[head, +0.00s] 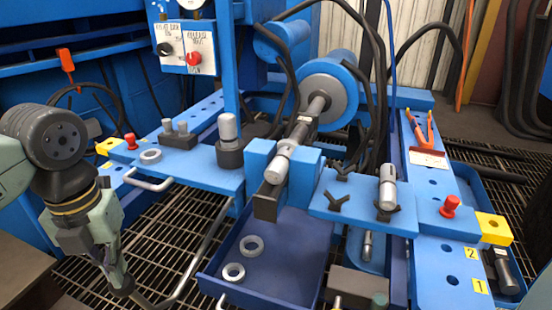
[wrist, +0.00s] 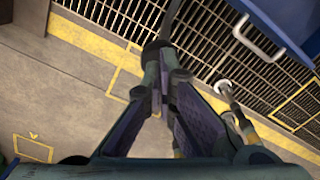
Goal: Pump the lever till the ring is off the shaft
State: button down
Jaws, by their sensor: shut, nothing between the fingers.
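My gripper (head: 122,287) is low at the left in the head view, pointing down, with its fingers shut. In the wrist view its fingertips (wrist: 157,52) meet at or very near the dark end of the lever. The lever (head: 192,275) is a bent metal bar with a dark grip, rising from beside the gripper toward the blue bench. I cannot tell whether they touch. The shaft (head: 299,134) lies in the blue press at the centre, between the big cylinder and a blue block. Whether a ring sits on it is unclear.
Two loose rings (head: 251,246) (head: 233,272) lie in the blue tray (head: 297,255) under the press. Another ring (head: 150,155) lies on the left plate. A bench handle (head: 149,183) juts out near my arm. Grating floor surrounds the lever.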

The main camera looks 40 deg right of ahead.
jog(key=shift+r, duration=0.15)
notch_tip(320, 180, up, 11)
jog(key=w+d+p, duration=0.2)
jog(key=p, duration=0.6)
jog(key=f+b, duration=0.2)
jog(key=f, duration=0.1)
jog(key=s+a+f+b, duration=0.1)
jog(key=f+b, duration=0.2)
jog(key=f, duration=0.1)
jog(key=s+a+f+b, duration=0.1)
jog(key=f+b, duration=0.2)
jog(key=f, duration=0.1)
jog(key=shift+f, duration=0.25)
jog(key=shift+r, duration=0.15)
dwell(0.7)
notch_tip(320, 180, up, 11)
jog(key=w+d+p, duration=0.1)
jog(key=d+p, duration=0.1)
jog(key=p, duration=0.6)
jog(key=shift+w, duration=0.25)
dwell(1.2)
jog(key=shift+d, duration=0.1)
